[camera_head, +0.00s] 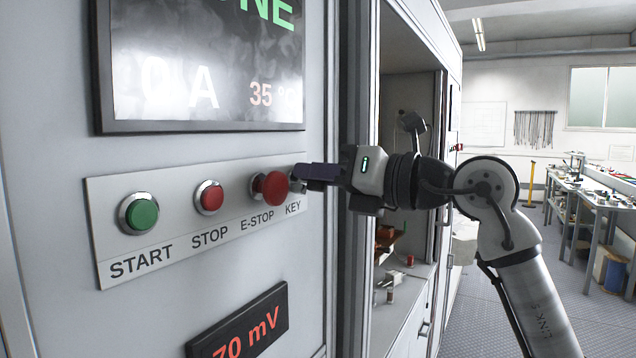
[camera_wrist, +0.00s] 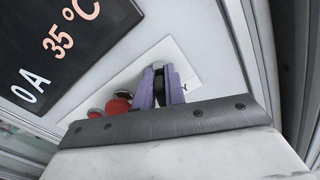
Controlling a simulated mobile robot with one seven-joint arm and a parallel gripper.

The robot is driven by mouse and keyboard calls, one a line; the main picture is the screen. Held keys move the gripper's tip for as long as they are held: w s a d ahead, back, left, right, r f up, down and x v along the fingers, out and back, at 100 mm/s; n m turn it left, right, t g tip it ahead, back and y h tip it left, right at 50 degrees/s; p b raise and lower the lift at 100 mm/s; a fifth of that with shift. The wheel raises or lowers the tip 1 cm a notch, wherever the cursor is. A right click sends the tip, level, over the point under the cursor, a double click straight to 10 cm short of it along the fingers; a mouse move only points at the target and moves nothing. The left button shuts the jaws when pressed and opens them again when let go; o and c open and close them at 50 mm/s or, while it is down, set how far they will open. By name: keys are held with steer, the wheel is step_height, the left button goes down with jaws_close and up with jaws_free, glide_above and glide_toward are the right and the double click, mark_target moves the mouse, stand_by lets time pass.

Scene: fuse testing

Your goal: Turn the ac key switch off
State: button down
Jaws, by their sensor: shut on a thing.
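The key switch (camera_head: 297,174) sits at the right end of the button strip, above the label KEY, and is mostly hidden by my gripper. My gripper (camera_head: 302,172) reaches in from the right, its purple fingers shut on the key switch. In the wrist view, the two purple fingers of my gripper (camera_wrist: 159,88) meet at the panel strip, with a dark part of the key switch (camera_wrist: 158,67) between them. The exact angle of the key cannot be told.
The red E-STOP button (camera_head: 270,186) is close left of my fingers, also in the wrist view (camera_wrist: 118,105). Farther left are the red STOP button (camera_head: 209,197) and green START button (camera_head: 139,213). A display (camera_head: 205,65) is above, a red mV readout (camera_head: 240,330) below. An open cabinet bay (camera_head: 405,250) is right.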

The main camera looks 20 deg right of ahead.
steer(key=shift+s+a+n+b, duration=0.1)
steer(key=shift+n+b, duration=0.8)
steer(key=shift+n, duration=1.6)
steer(key=c, duration=1.5)
jaws_free()
steer(key=shift+o, duration=0.2)
steer(key=b+v, duration=0.3)
steer(key=v, duration=1)
steer(key=shift+s+d, duration=0.2)
steer(key=shift+s, duration=0.15)
steer(key=p+x, duration=0.2)
steer(key=x, duration=1.2)
steer(key=shift+p, duration=0.35)
